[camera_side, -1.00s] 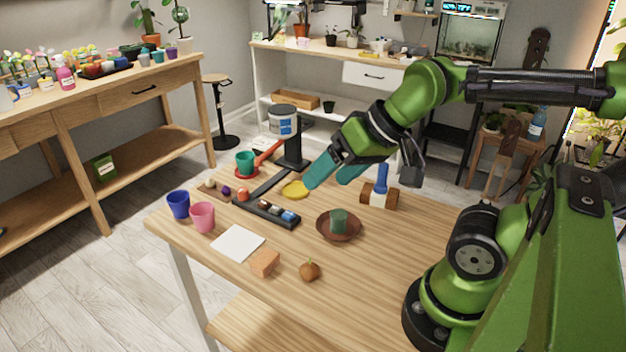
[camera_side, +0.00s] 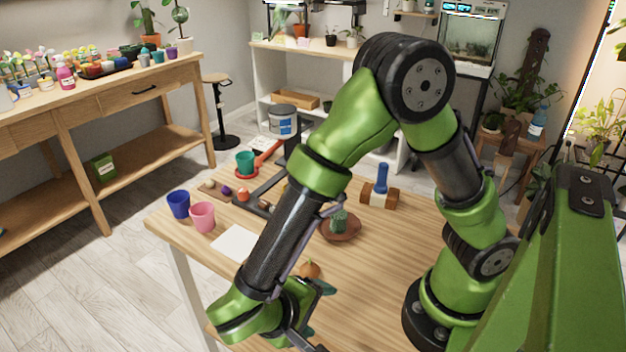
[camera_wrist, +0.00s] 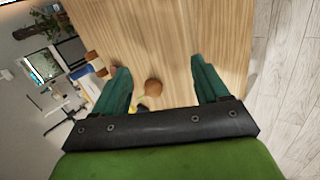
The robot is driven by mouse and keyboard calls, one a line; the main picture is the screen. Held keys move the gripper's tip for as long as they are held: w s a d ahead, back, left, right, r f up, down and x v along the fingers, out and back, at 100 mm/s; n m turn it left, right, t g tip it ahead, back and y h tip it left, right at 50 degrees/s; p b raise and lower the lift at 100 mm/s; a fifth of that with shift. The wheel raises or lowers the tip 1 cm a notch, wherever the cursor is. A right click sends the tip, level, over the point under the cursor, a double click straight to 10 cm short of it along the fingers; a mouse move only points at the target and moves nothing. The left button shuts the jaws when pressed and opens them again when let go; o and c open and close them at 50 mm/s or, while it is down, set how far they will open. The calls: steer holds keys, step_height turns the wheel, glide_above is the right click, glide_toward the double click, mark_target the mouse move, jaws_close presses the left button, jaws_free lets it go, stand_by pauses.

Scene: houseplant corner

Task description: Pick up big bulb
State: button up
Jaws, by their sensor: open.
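The big bulb is a round orange-brown bulb (camera_side: 310,269) on the table near its front edge; the arm partly covers it in the side view. In the wrist view the bulb (camera_wrist: 153,88) appears between the two green fingers, closer to the left one. My gripper (camera_wrist: 160,66) is open and empty, with a wide gap between its fingers. In the side view my gripper (camera_side: 318,300) is low beside the bulb, partly hidden by my wrist. I cannot tell its exact height above the table.
A brown dish (camera_side: 341,231) with a small green plant stands behind the bulb. A wooden block with a blue handle (camera_side: 380,190) is farther back. Pink (camera_side: 202,217) and blue (camera_side: 177,204) cups stand at the left, near a white sheet (camera_side: 233,243). The orange block is hidden.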

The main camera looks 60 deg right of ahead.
mark_target(308, 273)
steer(key=a+f+m+t+h, duration=0.3)
steer(key=f+m+t+h, duration=0.1)
steer(key=f+t+h, duration=0.1)
steer(key=w+d+m, duration=0.2)
steer(key=d, duration=0.1)
steer(key=w+d+m+t+h, duration=0.1)
steer(key=w+d+m, duration=0.1)
steer(key=d+m, duration=0.1)
steer(key=w+d+m+t, duration=0.1)
steer(key=d+m, duration=0.1)
steer(key=m, duration=0.1)
steer(key=shift+w+d, duration=0.4)
steer(key=shift+r+x, duration=0.2)
steer(key=shift+x, duration=1.15)
steer(key=shift+r+x, duration=0.25)
steer(key=shift+x, duration=1.15)
steer(key=c, duration=1.1)
steer(key=shift+o, duration=0.2)
steer(key=shift+r, duration=0.15)
